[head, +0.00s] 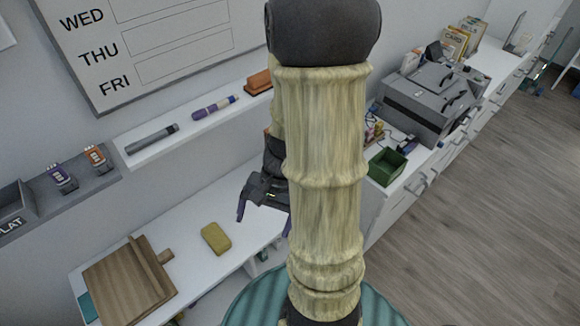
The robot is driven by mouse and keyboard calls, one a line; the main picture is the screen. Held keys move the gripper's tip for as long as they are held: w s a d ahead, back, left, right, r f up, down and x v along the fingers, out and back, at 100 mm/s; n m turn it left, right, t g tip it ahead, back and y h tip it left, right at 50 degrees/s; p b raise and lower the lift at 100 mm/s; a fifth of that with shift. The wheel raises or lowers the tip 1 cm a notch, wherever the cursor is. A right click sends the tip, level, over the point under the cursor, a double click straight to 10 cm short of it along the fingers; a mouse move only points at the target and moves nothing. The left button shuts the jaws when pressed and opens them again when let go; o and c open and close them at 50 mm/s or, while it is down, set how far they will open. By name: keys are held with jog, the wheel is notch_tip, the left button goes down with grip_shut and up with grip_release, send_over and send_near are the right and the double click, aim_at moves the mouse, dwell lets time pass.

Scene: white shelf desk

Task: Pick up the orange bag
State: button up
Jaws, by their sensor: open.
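I cannot pick out a clear orange bag. A small orange item with a pale top (96,158) sits on the grey wall ledge at left, beside a similar purple one; it is too small to tell whether it is a bag. My gripper (264,216) hangs over the white desk, left of my arm, with its purple fingers apart. It is open and looks empty, well to the right of the orange item. My arm hides part of the desk and wall behind it.
The white desk (195,272) holds a yellow block (216,238) and a wooden board (128,283). A wall shelf (190,128) bears a dark cylinder, a marker (213,108) and an orange-brown eraser (259,83). At right are a grey case (425,100) and green box (386,167).

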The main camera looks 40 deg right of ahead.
jog(key=w+d+f+m+t+y+b, duration=0.4)
jog(key=d+f+m+t+y+b, duration=0.35)
jog(key=m, duration=0.55)
jog(key=s+d+f+m+t+h+b, duration=0.1)
jog(key=d+m+t+h, duration=0.4)
jog(key=d, duration=0.4)
jog(key=s+d+f+m+t+h+b, duration=0.1)
jog(key=s+d+m+t+h, duration=0.1)
jog(key=d+m+t+h, duration=0.4)
jog(key=d+m, duration=0.1)
jog(key=d, duration=0.2)
jog(key=shift+s+d+t, duration=0.2)
jog(key=shift+s+t, duration=0.05)
jog(key=shift+t, duration=0.1)
jog(key=shift+w, duration=0.15)
jog(key=w+a+p, duration=0.1)
jog(key=w+p, duration=0.1)
jog(key=w, duration=1)
